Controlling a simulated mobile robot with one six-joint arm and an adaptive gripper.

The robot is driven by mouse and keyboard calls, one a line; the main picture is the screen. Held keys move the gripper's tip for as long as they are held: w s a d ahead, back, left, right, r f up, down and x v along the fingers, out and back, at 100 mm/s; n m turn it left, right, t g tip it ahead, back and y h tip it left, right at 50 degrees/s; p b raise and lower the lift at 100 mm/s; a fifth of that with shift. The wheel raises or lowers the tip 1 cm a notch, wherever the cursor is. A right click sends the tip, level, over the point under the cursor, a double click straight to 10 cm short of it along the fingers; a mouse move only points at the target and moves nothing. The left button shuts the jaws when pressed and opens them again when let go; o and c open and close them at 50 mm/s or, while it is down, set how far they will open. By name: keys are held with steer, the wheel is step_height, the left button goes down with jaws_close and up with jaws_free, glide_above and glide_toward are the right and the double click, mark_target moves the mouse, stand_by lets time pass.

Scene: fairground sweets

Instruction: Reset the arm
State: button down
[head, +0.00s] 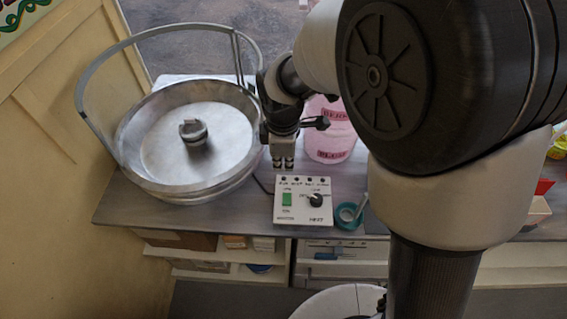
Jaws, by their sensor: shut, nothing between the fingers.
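My gripper (283,163) is shut and empty. It points down just above the back edge of a white control box (297,210), and I cannot tell whether it touches the box. The box has a green switch (287,200), a black knob (316,199) and a row of small dark parts along its top. My arm reaches in from the right and hides much of the right side of the view.
A wide metal pan (140,150) with a raised hoop (82,97) stands left of my gripper. A teal tape roll (347,215) lies beside the box. Shelves (225,254) sit below the counter (128,205).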

stand_by(0.4)
steer(key=s+d+r+m+t, duration=0.1)
steer(key=s+d+r+m, duration=0.6)
steer(key=s, duration=0.3)
steer(key=s+d+r+m+t, duration=0.2)
steer(key=s+d+r+m, duration=0.5)
steer(key=s+m, duration=0.3)
steer(key=shift+d+r+m, duration=0.25)
steer(key=shift+r+m, duration=0.05)
steer(key=shift+r, duration=0.2)
